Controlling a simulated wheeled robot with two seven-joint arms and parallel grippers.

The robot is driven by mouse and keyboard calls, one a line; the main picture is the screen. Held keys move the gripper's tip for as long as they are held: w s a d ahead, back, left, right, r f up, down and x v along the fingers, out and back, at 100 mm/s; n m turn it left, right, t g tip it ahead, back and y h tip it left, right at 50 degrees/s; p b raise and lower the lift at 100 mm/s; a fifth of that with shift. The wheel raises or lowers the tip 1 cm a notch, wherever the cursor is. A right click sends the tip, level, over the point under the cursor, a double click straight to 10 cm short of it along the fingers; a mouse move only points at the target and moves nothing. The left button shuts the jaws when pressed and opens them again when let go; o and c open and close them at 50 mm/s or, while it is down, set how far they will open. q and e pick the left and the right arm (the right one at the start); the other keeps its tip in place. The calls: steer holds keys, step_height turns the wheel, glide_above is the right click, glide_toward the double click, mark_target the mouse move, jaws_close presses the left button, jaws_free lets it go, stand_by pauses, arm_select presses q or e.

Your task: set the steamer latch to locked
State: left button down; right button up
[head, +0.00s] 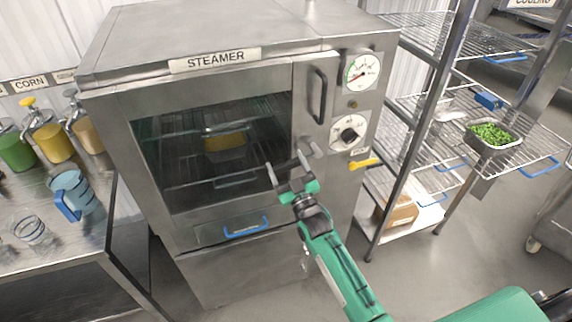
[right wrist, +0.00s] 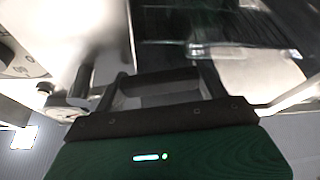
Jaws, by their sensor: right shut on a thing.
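The steamer (head: 300,75) stands in the middle of the head view with its glass door closed. A grey latch handle (head: 308,148) sticks out at the right edge of the door, below the upright door handle (head: 318,95). My right gripper (head: 289,168) is at this latch, in front of the glass, and shut on it. In the right wrist view a dark grey bar (right wrist: 160,83) lies between the fingers. Part of the latch is hidden by the gripper. Whether it is set to locked cannot be told. My left gripper is not in view.
A yellow lever (head: 363,163) sits below the dial (head: 348,134). A yellow-filled pan (head: 226,141) is behind the glass. A wire rack (head: 450,110) stands close on the right. A counter (head: 98,220) with a blue jug (head: 78,191) is on the left.

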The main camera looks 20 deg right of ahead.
steer(key=f+n+y+b, duration=0.1)
steer(key=n, duration=0.1)
steer(key=d+f+n+g+y, duration=0.1)
steer(key=f+n, duration=0.1)
steer(key=n, duration=0.1)
steer(key=shift+d+b, duration=0.1)
steer(key=shift+b, duration=0.3)
steer(key=d+f+n+g+y, duration=0.2)
steer(key=d+f+n+g, duration=0.2)
steer(key=n, duration=0.9)
steer(key=shift+w+d+f+n+g+y, duration=0.15)
steer(key=shift+d+f+n+g+y, duration=0.2)
steer(key=shift+d, duration=1.65)
steer(key=o, duration=1.4)
steer(key=shift+c, duration=0.2)
